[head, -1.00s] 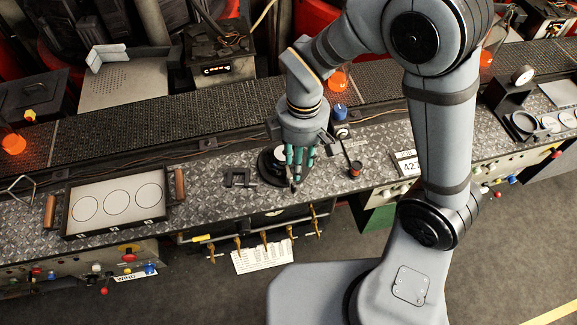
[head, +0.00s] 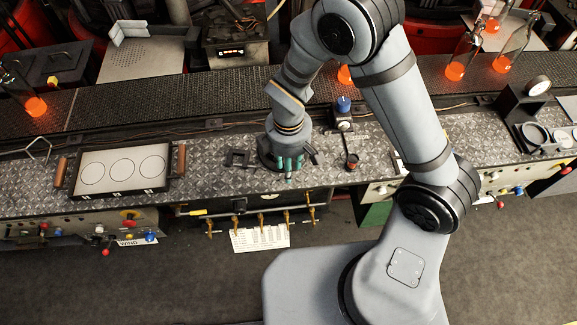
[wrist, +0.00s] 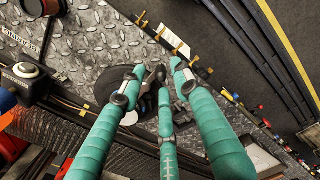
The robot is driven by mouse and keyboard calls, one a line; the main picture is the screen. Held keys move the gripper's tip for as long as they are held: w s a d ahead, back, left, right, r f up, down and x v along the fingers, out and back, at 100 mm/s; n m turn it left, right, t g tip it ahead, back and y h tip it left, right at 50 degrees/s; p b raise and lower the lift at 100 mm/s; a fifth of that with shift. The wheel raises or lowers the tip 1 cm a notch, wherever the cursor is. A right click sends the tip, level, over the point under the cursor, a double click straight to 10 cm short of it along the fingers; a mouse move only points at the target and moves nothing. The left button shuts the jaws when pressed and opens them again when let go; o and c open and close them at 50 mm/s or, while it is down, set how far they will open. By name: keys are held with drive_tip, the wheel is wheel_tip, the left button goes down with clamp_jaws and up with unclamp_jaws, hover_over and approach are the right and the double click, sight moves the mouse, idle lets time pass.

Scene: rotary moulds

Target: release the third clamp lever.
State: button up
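A round dark mould (head: 266,158) stands on the diamond-plate bench in the head view, mostly hidden by my wrist and fingers. My gripper (head: 288,174), with several teal fingers, points down at its near side. In the wrist view the mould shows as a dark disc (wrist: 106,84) left of the fingertips. My gripper (wrist: 158,72) has its fingertips around or just above small dark metal parts (wrist: 150,88) at the mould's edge. I cannot tell which part is the third clamp lever, nor whether the fingers touch or grip it.
A black bracket (head: 236,157) lies left of the mould. A tray with three circles (head: 121,169) is further left. Brass valves (head: 262,222) line the bench front.

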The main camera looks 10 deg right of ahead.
drive_tip(key=shift+a+f, duration=0.1)
drive_tip(key=shift+f, duration=0.75)
drive_tip(key=shift+c, duration=1.3)
clamp_jaws()
